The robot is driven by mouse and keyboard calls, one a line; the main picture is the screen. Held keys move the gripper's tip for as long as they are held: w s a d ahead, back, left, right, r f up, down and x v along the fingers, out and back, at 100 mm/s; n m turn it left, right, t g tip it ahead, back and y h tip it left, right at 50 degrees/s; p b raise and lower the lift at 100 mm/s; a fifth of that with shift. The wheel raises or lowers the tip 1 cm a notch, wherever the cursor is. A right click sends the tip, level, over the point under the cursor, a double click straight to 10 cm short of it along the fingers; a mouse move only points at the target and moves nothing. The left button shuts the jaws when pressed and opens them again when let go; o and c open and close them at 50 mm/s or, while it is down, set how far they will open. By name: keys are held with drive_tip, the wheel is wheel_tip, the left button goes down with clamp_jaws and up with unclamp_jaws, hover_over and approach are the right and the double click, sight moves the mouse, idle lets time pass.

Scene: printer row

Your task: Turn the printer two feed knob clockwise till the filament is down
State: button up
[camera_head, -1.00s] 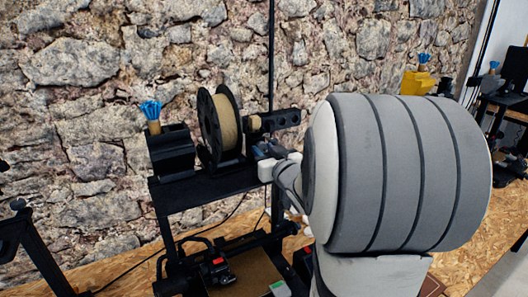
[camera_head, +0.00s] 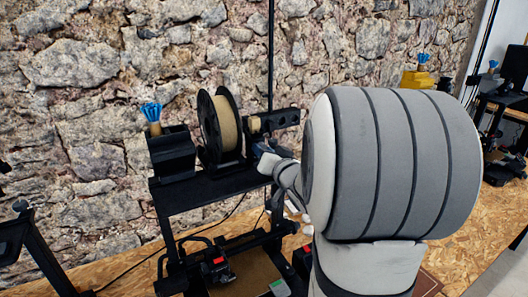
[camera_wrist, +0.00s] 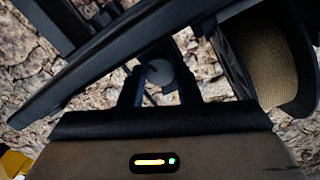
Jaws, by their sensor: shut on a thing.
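The printer frame (camera_head: 166,212), black, stands at the centre of the head view. A spool of tan filament (camera_head: 228,124) with black flanges sits on top of it and also shows in the wrist view (camera_wrist: 262,60). My gripper (camera_wrist: 160,84) reaches the top of the frame, right of the spool. A round grey knob (camera_wrist: 160,71) lies between its fingers in the wrist view, and the fingers are shut on it. In the head view the gripper tip (camera_head: 264,150) is small and the knob is hidden. I cannot make out the filament's end or any mark on the knob.
A black box with a blue-topped holder (camera_head: 152,112) stands left of the spool. A black bar (camera_head: 280,119) is close above my gripper. Another printer (camera_head: 20,235) stands at the left edge. A yellow box (camera_head: 418,82) is at the back right. A stone wall rises behind.

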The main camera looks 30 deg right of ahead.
drive_tip(key=o, duration=1)
drive_tip(key=shift+s+r+b, duration=0.1)
drive_tip(key=shift+s+b, duration=0.7)
drive_tip(key=shift+s, duration=3.15)
